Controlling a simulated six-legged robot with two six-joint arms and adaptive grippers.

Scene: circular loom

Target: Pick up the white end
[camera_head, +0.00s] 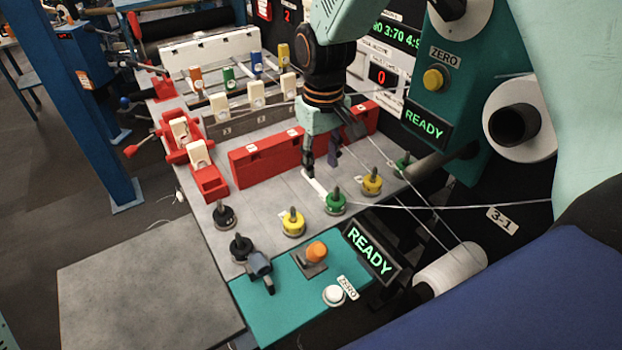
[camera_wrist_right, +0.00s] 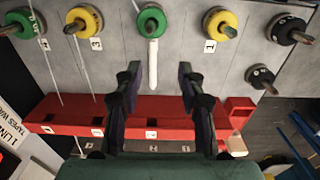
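The white end (camera_head: 315,184) is a short white strip lying on the grey table beside a green-topped peg (camera_head: 335,203). In the right wrist view the white end (camera_wrist_right: 153,66) runs straight from the green peg (camera_wrist_right: 151,20) toward my gripper. My right gripper (camera_head: 321,160) points down at the table close to the white end. In the right wrist view the right gripper (camera_wrist_right: 158,80) is open, with its two fingers apart on either side of the strip's line. Nothing is held between them. I cannot tell the exact height above the strip. My left gripper is not in view.
A red bar (camera_head: 265,157) stands behind the gripper. Yellow pegs (camera_head: 293,222) and black pegs (camera_head: 223,215) stand nearby. Thin threads run right toward a white spool (camera_head: 450,270). A teal panel (camera_head: 280,315) with buttons lies in front. A grey board (camera_head: 145,290) is clear.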

